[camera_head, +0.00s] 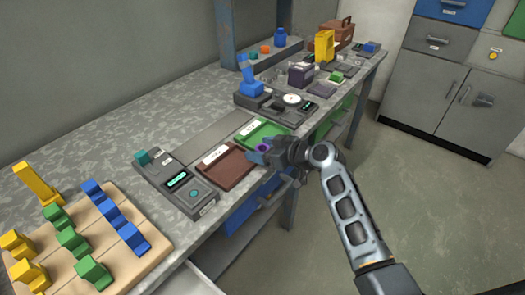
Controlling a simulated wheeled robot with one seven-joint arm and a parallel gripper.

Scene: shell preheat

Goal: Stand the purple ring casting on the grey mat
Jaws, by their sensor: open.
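A small purple piece (262,147), which looks like the ring casting, shows at the fingertips of my gripper (258,152), by the near edge of the green tray. My gripper is open, reaching over the bench's front edge from the right. Its fingers hide part of the piece, so I cannot tell whether they touch it or what it rests on. A smooth grey rectangle (208,137) lies flat and bare on the bench behind the trays; it may be the grey mat. Smaller dark grey pads lie farther along the bench.
A brown tray (228,168) and a green tray (265,132) lie by the gripper. A grey device (178,184) and a wooden board (78,237) with coloured blocks stand left. A gauge stand (290,100), dark purple box (300,74) and yellow block (324,46) stand beyond.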

